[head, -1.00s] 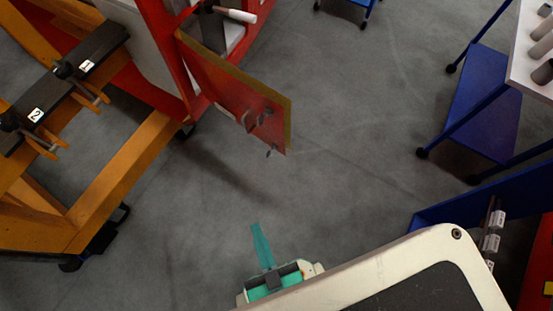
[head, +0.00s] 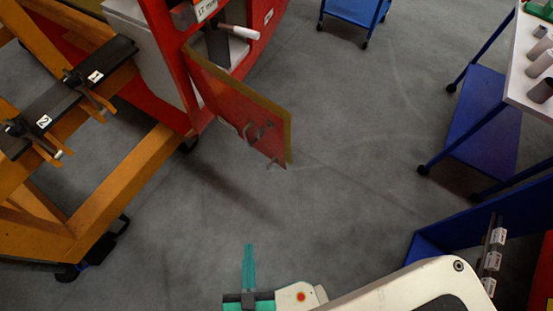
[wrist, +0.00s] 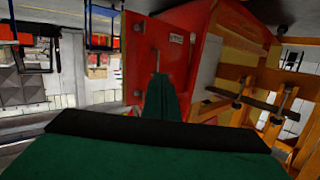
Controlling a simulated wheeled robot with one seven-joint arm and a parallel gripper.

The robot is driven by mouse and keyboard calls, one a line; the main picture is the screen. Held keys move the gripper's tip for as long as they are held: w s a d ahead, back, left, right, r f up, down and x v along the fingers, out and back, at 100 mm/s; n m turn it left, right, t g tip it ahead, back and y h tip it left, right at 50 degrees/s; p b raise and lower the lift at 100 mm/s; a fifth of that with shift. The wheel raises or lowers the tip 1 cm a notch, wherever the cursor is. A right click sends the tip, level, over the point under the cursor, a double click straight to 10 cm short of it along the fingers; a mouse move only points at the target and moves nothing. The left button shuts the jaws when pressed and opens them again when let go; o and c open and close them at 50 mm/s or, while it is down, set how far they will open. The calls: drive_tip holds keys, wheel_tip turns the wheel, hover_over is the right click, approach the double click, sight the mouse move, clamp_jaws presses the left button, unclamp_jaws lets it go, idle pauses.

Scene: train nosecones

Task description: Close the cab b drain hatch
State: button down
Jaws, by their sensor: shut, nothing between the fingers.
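The drain hatch (head: 232,100) is a red panel with a yellowish edge. It stands swung open from the red cab (head: 166,50), with bent grey handles on its face and floor visible below it. In the head view my gripper (head: 249,262) has teal fingers closed together, empty, below the hatch and apart from it. In the wrist view the closed fingers (wrist: 165,98) point toward the red cab (wrist: 205,65).
An orange frame (head: 120,190) with black clamp bars numbered 1 and 2 stands at the left. A white-handled lever (head: 238,32) sticks out inside the cab opening. Blue carts (head: 480,125) stand at the right. Grey floor (head: 340,180) is clear between them.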

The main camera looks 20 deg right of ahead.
drive_tip(key=w+f+m+g+h, duration=0.25)
drive_tip(key=w+m+h, duration=0.25)
drive_tip(key=w+h, duration=0.3)
drive_tip(key=m+g+h, duration=0.3)
drive_tip(key=h, duration=0.1)
approach(283, 152)
drive_tip(key=x, duration=0.6)
drive_tip(key=shift+d+r, duration=0.2)
drive_tip(key=shift+d, duration=0.1)
